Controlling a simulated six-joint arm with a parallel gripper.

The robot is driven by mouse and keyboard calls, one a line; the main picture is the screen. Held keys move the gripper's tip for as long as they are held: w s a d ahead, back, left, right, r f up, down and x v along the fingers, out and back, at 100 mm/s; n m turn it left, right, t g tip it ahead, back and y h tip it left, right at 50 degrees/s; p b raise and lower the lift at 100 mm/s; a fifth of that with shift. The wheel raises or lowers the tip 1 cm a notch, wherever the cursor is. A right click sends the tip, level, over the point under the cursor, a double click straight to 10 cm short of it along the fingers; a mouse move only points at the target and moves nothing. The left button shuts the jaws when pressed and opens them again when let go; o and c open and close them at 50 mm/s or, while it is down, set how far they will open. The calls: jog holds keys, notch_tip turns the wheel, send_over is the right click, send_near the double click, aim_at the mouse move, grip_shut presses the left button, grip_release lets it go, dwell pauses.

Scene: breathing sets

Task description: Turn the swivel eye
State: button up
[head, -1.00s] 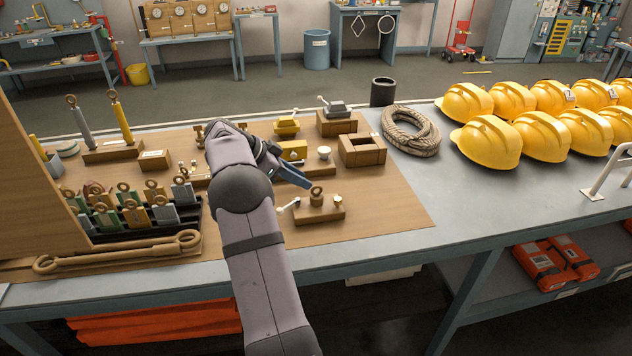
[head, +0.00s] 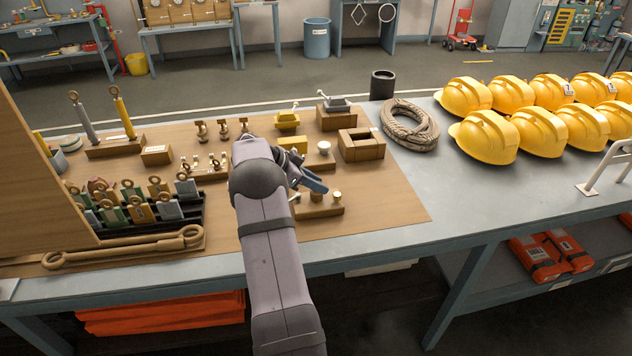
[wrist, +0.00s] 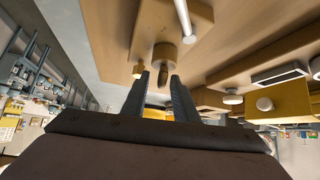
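The swivel eye (wrist: 164,56) is a brown round boss with a small eye on top, set on a wooden block (head: 322,211). A white lever (wrist: 184,20) and a small pale knob (wrist: 138,70) stand either side of it. In the head view my gripper (head: 318,187) hangs over the block and largely hides the eye. In the wrist view my gripper (wrist: 159,76) is open, its two dark fingers apart. The eye's narrow dark end shows between the fingertips; I cannot tell whether they touch it.
A yellow block (head: 292,146) and an open wooden box (head: 361,146) stand behind. A coiled rope (head: 410,127) and yellow helmets (head: 484,137) lie to the right. A rack of tags (head: 150,205) is at left. The board's front right is clear.

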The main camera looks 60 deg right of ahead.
jog(key=shift+c, duration=0.7)
grip_shut()
jog(key=shift+f+b, duration=0.15)
jog(key=shift+b, duration=0.65)
